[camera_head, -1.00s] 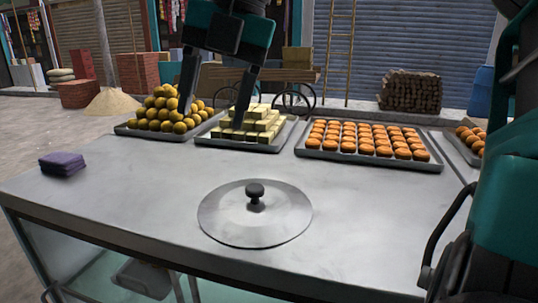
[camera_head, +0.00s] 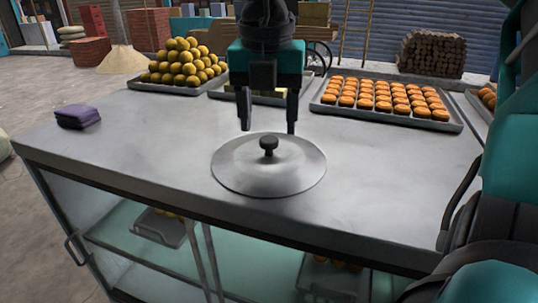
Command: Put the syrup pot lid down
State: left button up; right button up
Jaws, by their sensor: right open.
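The syrup pot lid (camera_head: 240,174) is a round, shiny metal disc with a black knob. It lies flat on the bare metal counter top (camera_head: 150,150) near the front middle. My right gripper (camera_head: 268,122) points down just behind the lid's knob as seen here. Its two dark fingers are spread apart with nothing between them, and they look clear of the knob. My left gripper is not in view. No pot is in sight.
Behind the lid stand trays of yellow balls (camera_head: 184,62), pale blocks (camera_head: 262,94), partly hidden by my gripper, and orange sweets (camera_head: 386,96). Folded purple cloths (camera_head: 77,116) lie at the left. The counter around the lid is clear; its front edge is close.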

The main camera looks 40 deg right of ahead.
aim_at(269, 139)
jog(key=f, duration=0.3)
jog(key=shift+w+d+f, duration=0.2)
jog(key=shift+w+d, duration=0.05)
jog(key=shift+d, duration=0.05)
grip_shut()
dwell(0.3)
